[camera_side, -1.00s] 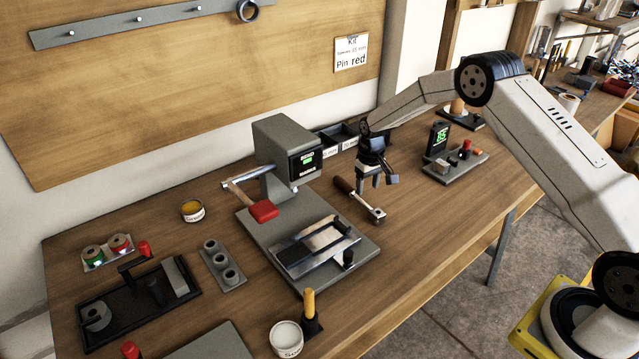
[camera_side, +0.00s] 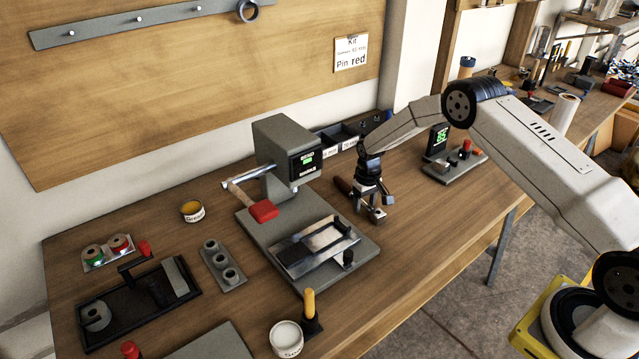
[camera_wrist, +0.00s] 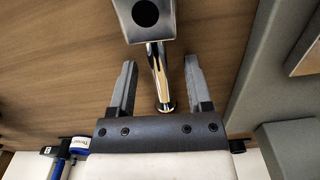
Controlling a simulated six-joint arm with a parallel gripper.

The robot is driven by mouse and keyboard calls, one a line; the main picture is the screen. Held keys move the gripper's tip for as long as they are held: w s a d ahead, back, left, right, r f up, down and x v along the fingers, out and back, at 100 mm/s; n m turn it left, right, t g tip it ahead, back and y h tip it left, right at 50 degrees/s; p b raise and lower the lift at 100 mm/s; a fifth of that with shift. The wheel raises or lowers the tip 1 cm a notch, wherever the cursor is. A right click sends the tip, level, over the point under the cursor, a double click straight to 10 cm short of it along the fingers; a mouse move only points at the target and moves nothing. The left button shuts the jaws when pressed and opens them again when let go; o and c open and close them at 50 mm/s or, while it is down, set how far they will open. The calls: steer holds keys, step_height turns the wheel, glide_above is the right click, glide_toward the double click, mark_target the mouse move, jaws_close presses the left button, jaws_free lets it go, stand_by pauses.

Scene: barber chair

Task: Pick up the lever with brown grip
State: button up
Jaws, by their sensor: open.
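The lever lies on the workbench to the right of the grey press, its brown grip (camera_side: 342,185) showing just left of my gripper (camera_side: 373,200) in the side view. My gripper points down over the lever's metal part and hides much of it. In the wrist view my open gripper (camera_wrist: 160,82) has one finger on each side of the lever's shiny metal rod (camera_wrist: 158,72). A square metal block with a dark hole (camera_wrist: 146,16) is at the rod's upper end there. The brown grip is not in the wrist view.
The grey press (camera_side: 285,150) and its base plate (camera_side: 365,252) stand close on the left. A small device with a green display (camera_side: 438,141) is on the right. Dark bins (camera_side: 340,134) are behind. Bare bench lies in front of my gripper.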

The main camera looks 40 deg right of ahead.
stand_by(0.5)
jaws_close()
stand_by(1.3)
